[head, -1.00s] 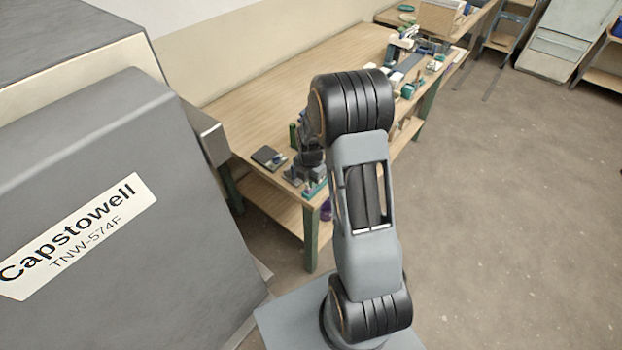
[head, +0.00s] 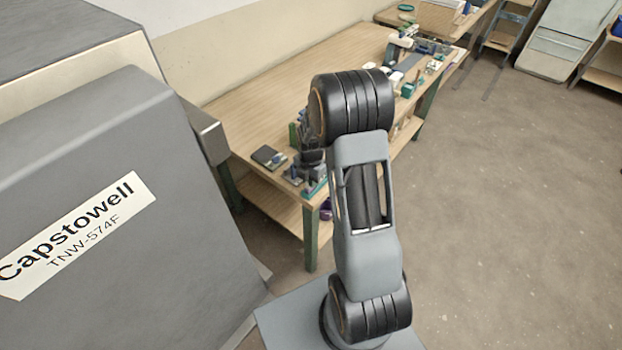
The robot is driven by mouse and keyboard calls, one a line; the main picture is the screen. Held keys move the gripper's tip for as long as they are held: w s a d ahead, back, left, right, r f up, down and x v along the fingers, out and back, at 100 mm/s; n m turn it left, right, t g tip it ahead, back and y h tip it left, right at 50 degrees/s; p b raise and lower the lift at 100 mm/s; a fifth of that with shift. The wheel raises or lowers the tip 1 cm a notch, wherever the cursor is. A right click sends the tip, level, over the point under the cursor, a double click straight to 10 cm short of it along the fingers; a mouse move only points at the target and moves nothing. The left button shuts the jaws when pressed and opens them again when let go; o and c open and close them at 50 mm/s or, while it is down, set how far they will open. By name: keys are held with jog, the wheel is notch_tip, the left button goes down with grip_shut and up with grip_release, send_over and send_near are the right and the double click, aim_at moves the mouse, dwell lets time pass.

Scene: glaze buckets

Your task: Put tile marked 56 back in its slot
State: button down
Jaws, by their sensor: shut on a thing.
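My gripper (head: 308,172) is at the near left end of the wooden workbench (head: 262,113), low over its top. It is small and dark, partly behind my own arm. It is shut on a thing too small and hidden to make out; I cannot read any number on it. A dark flat piece (head: 268,157) lies on the bench left of my gripper, with a small blue part beside it. A green upright thing (head: 293,135) stands just behind my gripper. The slot for the tile cannot be told apart at this size.
A large grey machine (head: 95,190) labelled Capstowell fills the left side, close to the bench. Several tools and small items (head: 415,65) crowd the bench's far end. The bench's middle is mostly clear. A purple thing (head: 326,210) shows below the bench top. Open floor lies right.

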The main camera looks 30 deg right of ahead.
jog(key=shift+f, duration=0.25)
jog(key=c, duration=1)
grip_release()
jog(key=shift+r, duration=0.15)
jog(key=shift+r+p, duration=2.2)
jog(key=shift+r, duration=1.2)
